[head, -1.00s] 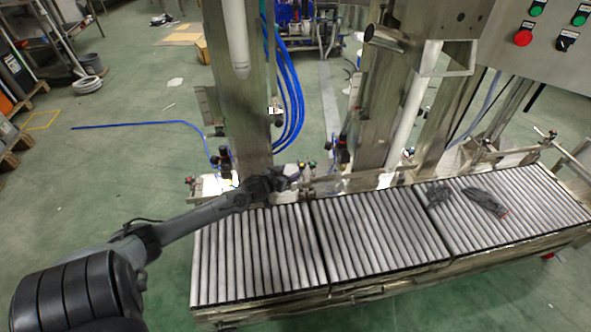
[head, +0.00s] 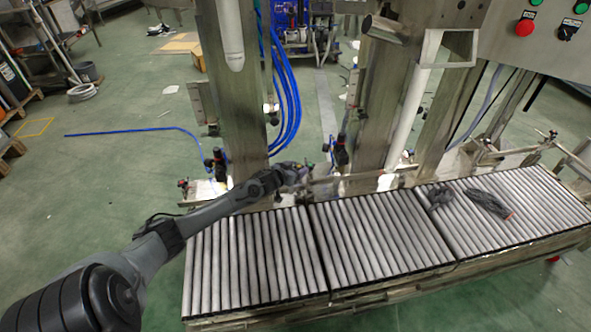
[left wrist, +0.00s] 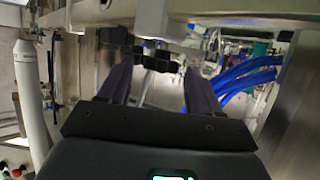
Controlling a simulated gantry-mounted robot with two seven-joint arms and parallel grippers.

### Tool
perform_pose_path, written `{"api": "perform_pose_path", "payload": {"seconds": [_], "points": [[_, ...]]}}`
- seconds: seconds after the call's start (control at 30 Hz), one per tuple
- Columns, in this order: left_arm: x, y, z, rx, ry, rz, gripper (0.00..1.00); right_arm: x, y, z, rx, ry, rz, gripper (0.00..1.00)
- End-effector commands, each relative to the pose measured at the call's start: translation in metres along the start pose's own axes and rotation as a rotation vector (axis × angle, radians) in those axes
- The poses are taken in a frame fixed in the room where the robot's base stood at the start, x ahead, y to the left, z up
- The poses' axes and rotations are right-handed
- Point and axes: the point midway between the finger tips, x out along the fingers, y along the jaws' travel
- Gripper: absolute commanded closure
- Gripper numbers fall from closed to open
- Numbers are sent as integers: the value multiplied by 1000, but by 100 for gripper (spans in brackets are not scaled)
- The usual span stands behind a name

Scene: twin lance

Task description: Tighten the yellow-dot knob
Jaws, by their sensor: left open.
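My left gripper (head: 298,174) reaches in from the left to the foot of the left steel column, just above the back edge of the roller conveyor. In the left wrist view my left gripper (left wrist: 158,78) is open, its two dark fingers apart. Dark knob-like parts (left wrist: 160,64) on a metal fitting show between and beyond the fingertips; I cannot tell whether the fingers touch them. I cannot make out a yellow dot in either view, so I cannot tell which knob bears it. Part of the fitting is hidden behind my gripper in the head view. My right gripper is not in view.
The roller conveyor (head: 370,240) runs along the front. Steel columns (head: 235,100) and blue hoses (head: 290,105) stand close behind my gripper. A control panel (head: 550,45) is at top right. The floor at left is open.

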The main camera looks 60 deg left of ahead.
Motion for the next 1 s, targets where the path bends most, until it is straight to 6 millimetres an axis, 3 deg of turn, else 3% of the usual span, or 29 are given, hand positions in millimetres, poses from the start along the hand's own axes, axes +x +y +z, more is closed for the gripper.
{"api": "perform_pose_path", "payload": {"seconds": [0.07,0.4,1.0], "points": [[0,0,0,0,0,0,39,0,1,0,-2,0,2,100],[0,0,0,0,0,0,91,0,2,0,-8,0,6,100],[0,-3,0,48,0,118,92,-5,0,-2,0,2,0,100]]}}
